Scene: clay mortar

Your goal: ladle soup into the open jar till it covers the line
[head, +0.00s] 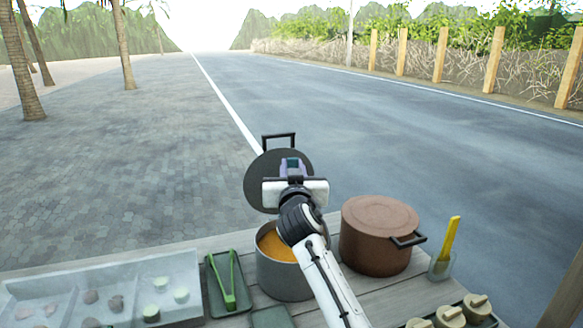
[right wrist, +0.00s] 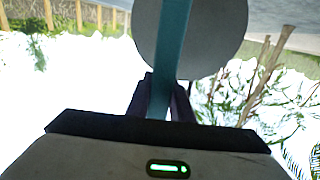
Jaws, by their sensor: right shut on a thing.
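My right gripper (head: 291,166) is above a grey metal pot (head: 284,279) of orange soup (head: 272,246). It is shut on a flat teal handle (right wrist: 168,50), which shows between the fingers (right wrist: 161,95) in the right wrist view. I cannot see a ladle bowl on this handle. A round dark grey disc (head: 259,180) with a black loop handle shows behind the gripper, apparently a lid. The disc also shows behind the teal handle in the right wrist view (right wrist: 222,30). My left gripper is not in view. I cannot make out an open jar or its line.
A lidded brown pot (head: 376,252) stands right of the grey pot. Beside it is a clear cup (head: 440,268) with a yellow utensil (head: 449,238). Green tongs (head: 229,290) lie on a dark tray at left, near a pale compartment tray (head: 180,263). Several beige-topped items (head: 450,315) stand front right.

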